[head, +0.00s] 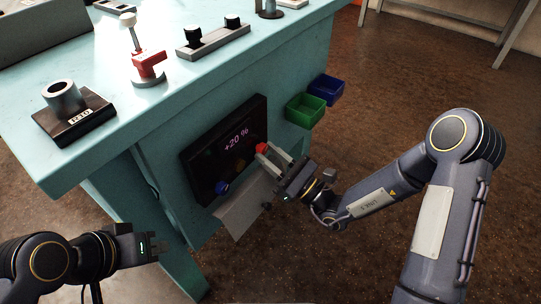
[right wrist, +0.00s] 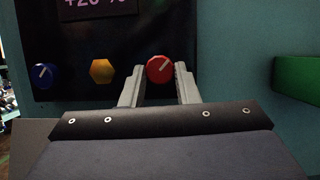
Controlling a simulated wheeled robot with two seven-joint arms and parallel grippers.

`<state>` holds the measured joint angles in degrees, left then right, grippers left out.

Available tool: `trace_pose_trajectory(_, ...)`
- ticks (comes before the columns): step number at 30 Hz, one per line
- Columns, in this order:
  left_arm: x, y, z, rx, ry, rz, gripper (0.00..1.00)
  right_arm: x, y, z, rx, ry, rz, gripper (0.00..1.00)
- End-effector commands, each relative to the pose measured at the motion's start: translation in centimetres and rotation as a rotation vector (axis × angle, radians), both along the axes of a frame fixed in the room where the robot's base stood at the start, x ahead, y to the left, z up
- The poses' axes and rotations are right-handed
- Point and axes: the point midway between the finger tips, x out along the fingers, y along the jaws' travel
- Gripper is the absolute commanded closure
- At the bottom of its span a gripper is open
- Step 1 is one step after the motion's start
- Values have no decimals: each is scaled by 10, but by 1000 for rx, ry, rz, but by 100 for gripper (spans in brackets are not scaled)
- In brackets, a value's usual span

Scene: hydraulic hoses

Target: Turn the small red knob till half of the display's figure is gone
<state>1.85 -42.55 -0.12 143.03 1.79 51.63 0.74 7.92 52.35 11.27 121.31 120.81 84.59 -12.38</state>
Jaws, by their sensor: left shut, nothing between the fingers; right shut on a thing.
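The black display panel (head: 205,163) is fixed on the side of the teal bench and reads "+20 %". The small red knob (right wrist: 160,69) sits at the right of the panel's lower row, its pale pointer line tilted up to the right; it also shows in the head view (head: 262,148). My right gripper (right wrist: 160,75) is shut on the red knob, one finger on each side. A blue knob (right wrist: 43,75) and a yellow hexagonal knob (right wrist: 103,71) sit left of it. My left gripper (head: 151,247) is shut and empty, low at the left, apart from the panel.
Green (head: 306,110) and blue (head: 326,89) bins hang on the bench side, right of the panel. A grey sloped plate (head: 240,215) juts out below the panel. On the bench top (head: 150,100) stand a black-based cylinder (head: 70,110), a red fixture (head: 148,66) and a block with black knobs (head: 213,38).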

Motion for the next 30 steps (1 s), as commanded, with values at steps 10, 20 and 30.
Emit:
trace_pose_trajectory(10, 0, 0, -1, 0, 0, 0, 100, 3, -3, 0, -133, -185, -2, 95)
trace_pose_trajectory(20, 0, 0, -5, 0, 0, 0, 100, 5, -4, 1, -319, -439, -2, 95)
trace_pose_trajectory(30, 0, 0, -13, 0, 0, 0, 100, 7, -5, 3, -483, -664, -1, 95)
